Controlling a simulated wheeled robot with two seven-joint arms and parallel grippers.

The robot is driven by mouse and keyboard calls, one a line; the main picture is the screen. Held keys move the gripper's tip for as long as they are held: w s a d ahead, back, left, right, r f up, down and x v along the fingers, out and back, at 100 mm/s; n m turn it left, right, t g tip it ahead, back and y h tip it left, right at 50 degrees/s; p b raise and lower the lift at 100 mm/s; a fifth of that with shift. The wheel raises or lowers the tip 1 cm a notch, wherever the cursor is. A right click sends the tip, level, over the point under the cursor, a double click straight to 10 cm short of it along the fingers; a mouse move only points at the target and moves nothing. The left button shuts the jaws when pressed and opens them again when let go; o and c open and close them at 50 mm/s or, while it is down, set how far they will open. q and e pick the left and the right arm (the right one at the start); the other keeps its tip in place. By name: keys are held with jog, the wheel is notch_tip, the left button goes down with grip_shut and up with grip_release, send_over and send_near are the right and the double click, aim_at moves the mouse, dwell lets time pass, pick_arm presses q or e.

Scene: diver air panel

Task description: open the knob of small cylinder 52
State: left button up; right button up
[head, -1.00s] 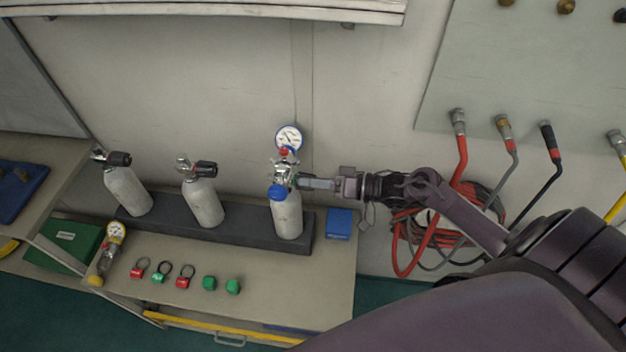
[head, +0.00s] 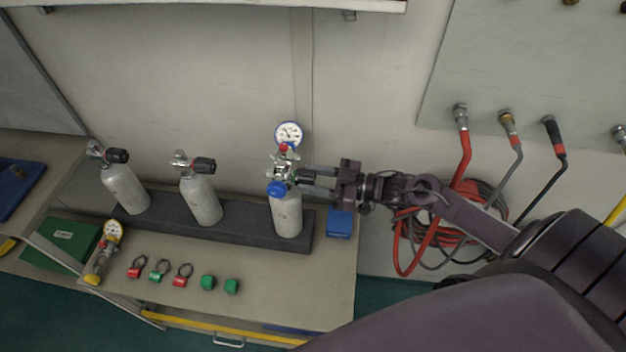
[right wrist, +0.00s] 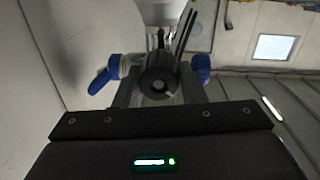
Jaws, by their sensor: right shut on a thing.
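Three pale grey cylinders stand in a dark rack, and no number is legible on them. My right gripper (head: 305,180) is at the right-hand cylinder (head: 287,218), which carries a blue-rimmed gauge (head: 289,134) and a blue part (head: 276,188) on its valve. In the right wrist view, the round black knob (right wrist: 160,82) sits between my two fingers, which are shut on it. The fingers hide most of the knob in the head view. My left gripper is out of view.
The middle cylinder (head: 202,202) and left cylinder (head: 125,190) have black knobs. A blue box (head: 340,223) lies right of the rack (head: 240,233). Red and green tags and caps and a gauge tool (head: 103,253) lie in front. Hoses hang at the right.

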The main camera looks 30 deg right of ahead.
jog(key=n, duration=0.2)
jog(key=n+b, duration=0.1)
jog(key=n, duration=0.1)
jog(key=n+b, duration=0.1)
jog(key=n, duration=0.1)
jog(key=shift+s+f, duration=0.1)
jog(key=shift+f, duration=0.15)
jog(key=n+b, duration=0.3)
jog(key=n, duration=0.3)
jog(key=shift+f+n+t+b, duration=0.1)
jog(key=shift+n+t+b, duration=0.2)
jog(key=shift+b, duration=0.05)
jog(key=n+b, duration=0.2)
jog(key=n, duration=0.1)
jog(key=shift+n+y, duration=0.3)
jog(key=shift+n, duration=0.1)
jog(key=n+b, duration=0.2)
jog(key=n, duration=0.1)
jog(key=shift+n, duration=0.4)
jog(key=n+b, duration=0.2)
jog(key=n, duration=0.2)
jog(key=shift+y, duration=0.3)
jog(key=shift+n+b, duration=0.55)
jog(key=shift+n, duration=0.65)
jog(key=shift+r, duration=0.2)
jog(key=o, duration=1)
